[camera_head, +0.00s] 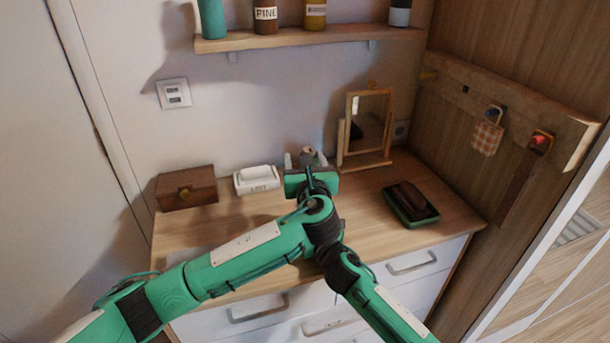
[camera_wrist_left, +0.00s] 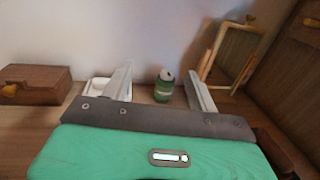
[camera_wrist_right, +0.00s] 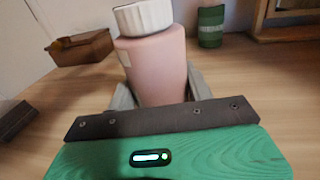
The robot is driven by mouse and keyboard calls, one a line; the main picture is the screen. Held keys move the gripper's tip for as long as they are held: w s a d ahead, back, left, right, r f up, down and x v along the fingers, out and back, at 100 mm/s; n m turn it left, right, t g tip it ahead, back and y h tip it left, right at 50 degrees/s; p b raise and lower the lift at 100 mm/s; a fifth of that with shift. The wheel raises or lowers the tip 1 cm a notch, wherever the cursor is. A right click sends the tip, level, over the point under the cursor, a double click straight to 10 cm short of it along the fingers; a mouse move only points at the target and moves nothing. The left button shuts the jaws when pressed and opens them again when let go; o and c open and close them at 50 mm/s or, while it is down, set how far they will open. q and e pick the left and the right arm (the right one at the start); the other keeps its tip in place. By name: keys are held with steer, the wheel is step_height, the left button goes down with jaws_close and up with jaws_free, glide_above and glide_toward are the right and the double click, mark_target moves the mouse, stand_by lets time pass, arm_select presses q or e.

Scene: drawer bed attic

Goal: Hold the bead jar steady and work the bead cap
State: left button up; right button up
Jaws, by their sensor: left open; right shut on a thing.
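The bead jar (camera_wrist_right: 155,65), a pink jar with a white ribbed bead cap (camera_wrist_right: 143,16), stands upright between the fingers of my right gripper (camera_wrist_right: 160,85), which is shut on its body. The cap sits on top of the jar. In the head view my left arm crosses in front, and the jar and right gripper are hidden. My left gripper (camera_head: 306,159) is open and empty over the back of the dresser top; its spread fingers also show in the left wrist view (camera_wrist_left: 158,88). The pink jar is not seen there.
A green container (camera_wrist_left: 163,87) stands beyond my left fingers. A white box (camera_head: 257,179) and wooden box (camera_head: 186,188) are left of it, a mirror (camera_head: 367,128) right. A green tray (camera_head: 409,216) holds a dark brown object. The dresser top's front left (camera_head: 185,232) is clear.

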arm_select(q)
steer(key=shift+r, duration=0.25)
steer(key=shift+f, duration=0.1)
steer(key=s+a+f+n+g+h, duration=0.1)
steer(key=a+f+n+g+h, duration=0.1)
steer(key=a+f+n+h, duration=0.55)
steer(key=s+f+n+g+h, duration=0.3)
steer(key=s+n+h, duration=0.55)
steer(key=n, duration=0.95)
steer(key=x, duration=1.1)
